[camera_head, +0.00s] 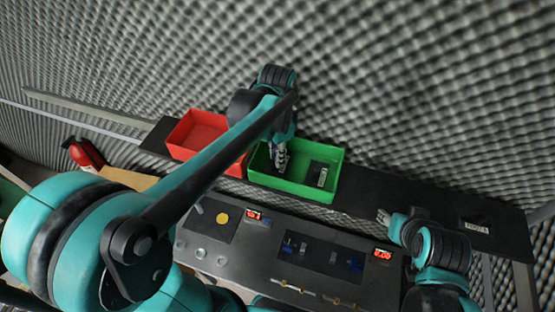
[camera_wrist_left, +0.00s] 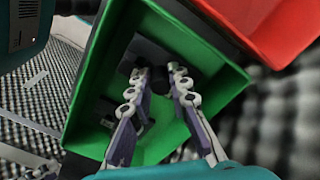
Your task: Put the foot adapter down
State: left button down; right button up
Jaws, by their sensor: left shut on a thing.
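My left gripper (camera_head: 281,160) reaches down into the green bin (camera_head: 330,200). In the left wrist view its two fingertips (camera_wrist_left: 160,75) point at the bin floor, with the green walls (camera_wrist_left: 85,115) around them. It is shut on the foot adapter, a dark piece that hardly stands out from the dark shapes between and behind the fingers. I cannot tell whether the piece touches the floor. Another dark block with a light label (camera_head: 322,175) is in the right part of the green bin. My right gripper (camera_head: 386,216) is low over the bench at right; its jaw opening is unclear.
A red bin (camera_head: 205,132) stands directly left of the green bin. A dark panel (camera_head: 300,250) with red displays, knobs and switches lies in front. A small labelled plate (camera_head: 475,226) is at far right. The dark shelf between the green bin and that plate looks mostly clear.

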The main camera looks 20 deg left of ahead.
pick_arm(q)
jog(key=shift+f, duration=0.15)
jog(key=shift+f, duration=0.1)
jog(key=c, duration=1.4)
grip_release()
jog(key=shift+c, duration=0.2)
notch_tip(320, 180, up, 12)
jog(key=b, duration=0.1)
